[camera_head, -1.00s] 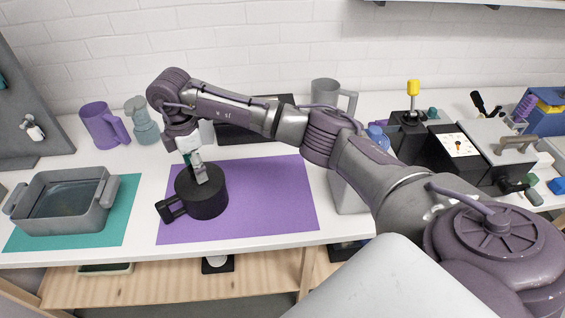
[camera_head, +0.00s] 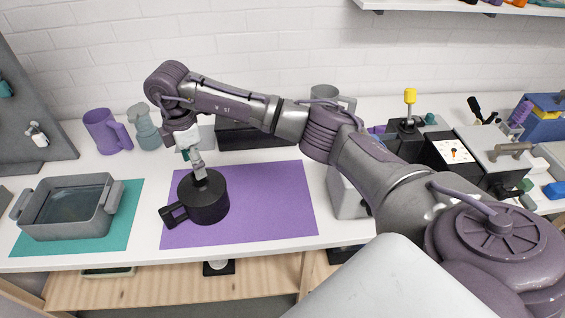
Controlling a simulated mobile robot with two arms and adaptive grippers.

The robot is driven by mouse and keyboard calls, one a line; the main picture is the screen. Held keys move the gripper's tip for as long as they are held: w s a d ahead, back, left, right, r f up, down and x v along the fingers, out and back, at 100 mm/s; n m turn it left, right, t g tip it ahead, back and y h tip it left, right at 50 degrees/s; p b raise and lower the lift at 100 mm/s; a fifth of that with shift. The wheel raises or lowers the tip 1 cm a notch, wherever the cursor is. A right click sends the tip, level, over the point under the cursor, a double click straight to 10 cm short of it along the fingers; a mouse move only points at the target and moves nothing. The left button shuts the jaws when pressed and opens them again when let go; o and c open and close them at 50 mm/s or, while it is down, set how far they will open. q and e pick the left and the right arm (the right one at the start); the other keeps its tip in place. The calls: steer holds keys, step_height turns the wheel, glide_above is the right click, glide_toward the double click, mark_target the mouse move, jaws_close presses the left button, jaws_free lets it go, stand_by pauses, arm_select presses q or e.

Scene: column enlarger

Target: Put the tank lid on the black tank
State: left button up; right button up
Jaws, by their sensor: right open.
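The black tank (camera_head: 206,208) stands upright on the purple mat (camera_head: 270,205), its side handle pointing to the lower left. Its top looks closed by a dark round surface with a small raised part in the middle. This fits the tank lid (camera_head: 211,186) lying on the tank, but black on black hides the seam, so I cannot tell how it is seated. My right gripper (camera_head: 199,170) points down just over the middle of the top. It is open, and its fingertips are at or slightly above the raised part. My left gripper is not in view.
A grey tray (camera_head: 35,213) of liquid sits on a teal mat (camera_head: 128,220) at the left. A purple jug (camera_head: 100,131) and a grey-green bottle (camera_head: 143,130) stand behind. A black box (camera_head: 255,135) is at the back, under my arm. The purple mat's right side is clear.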

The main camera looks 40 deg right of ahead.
steer(key=shift+r+p, duration=0.9)
steer(key=shift+r, duration=0.65)
